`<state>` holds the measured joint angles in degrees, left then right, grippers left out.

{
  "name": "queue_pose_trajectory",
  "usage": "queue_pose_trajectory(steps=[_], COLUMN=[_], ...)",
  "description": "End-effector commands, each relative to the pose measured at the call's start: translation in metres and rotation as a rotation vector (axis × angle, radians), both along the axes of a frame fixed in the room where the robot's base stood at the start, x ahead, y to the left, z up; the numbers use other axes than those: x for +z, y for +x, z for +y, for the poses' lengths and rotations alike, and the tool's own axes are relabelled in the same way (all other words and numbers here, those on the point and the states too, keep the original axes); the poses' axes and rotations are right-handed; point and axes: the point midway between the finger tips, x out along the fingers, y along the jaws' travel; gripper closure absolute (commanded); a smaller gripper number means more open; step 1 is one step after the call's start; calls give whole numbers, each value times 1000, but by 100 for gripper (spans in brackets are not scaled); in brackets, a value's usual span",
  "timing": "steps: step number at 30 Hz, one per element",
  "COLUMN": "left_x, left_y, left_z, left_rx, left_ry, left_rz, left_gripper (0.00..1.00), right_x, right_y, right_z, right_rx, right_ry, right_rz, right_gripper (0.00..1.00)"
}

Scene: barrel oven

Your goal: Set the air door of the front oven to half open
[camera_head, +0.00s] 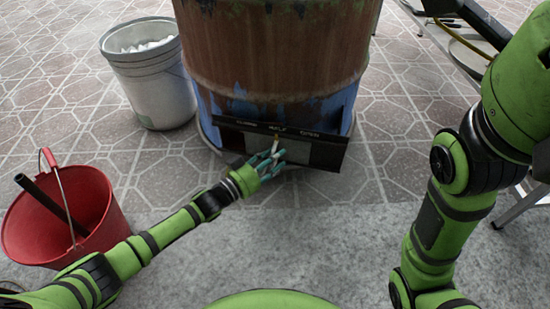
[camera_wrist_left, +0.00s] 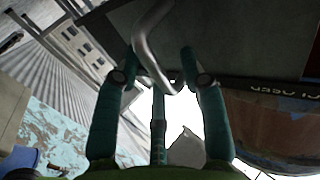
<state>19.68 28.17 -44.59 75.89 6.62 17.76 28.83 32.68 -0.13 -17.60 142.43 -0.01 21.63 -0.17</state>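The front oven is a rusty barrel (camera_head: 280,50) with a blue-painted base. A long dark panel (camera_head: 328,155) crosses its lower front, with three small white labels; the middle one looks like HALF. The air door (camera_head: 297,150) shows as a grey plate within this panel. Its pale handle (camera_head: 276,144) stands below the middle label. My left gripper (camera_head: 272,156) is at the handle. In the left wrist view, the bent metal handle (camera_wrist_left: 146,50) lies between the spread fingers of my left gripper (camera_wrist_left: 150,70). Firm contact is not clear. My right gripper is out of view.
A grey metal bucket (camera_head: 155,90) with white contents stands left of the oven. A red bucket (camera_head: 30,228) with a dark rod stands at the lower left, near my left arm. Paved floor (camera_head: 400,160) is clear right of the oven.

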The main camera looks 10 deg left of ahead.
Motion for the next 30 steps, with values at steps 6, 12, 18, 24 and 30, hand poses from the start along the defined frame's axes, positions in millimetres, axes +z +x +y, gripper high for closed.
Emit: queue_pose_trajectory(steps=[6, 12, 18, 24, 30], left_x=[0, -1, -1, -1, 0], left_y=[0, -11, -43, -74, -91], left_z=[-1, 8, 34, 58, 72], left_rx=[-1, 0, -2, -1, -1], left_ry=[0, 2, 3, 3, 1], left_rz=[-1, 0, 2, 2, 0], left_gripper=[57, 57, 57, 57, 57], right_x=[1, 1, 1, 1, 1], right_y=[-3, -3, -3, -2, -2], right_z=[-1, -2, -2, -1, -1], right_rx=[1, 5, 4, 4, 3], right_ry=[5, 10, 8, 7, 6], right_rz=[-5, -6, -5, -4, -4], right_gripper=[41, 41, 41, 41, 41])
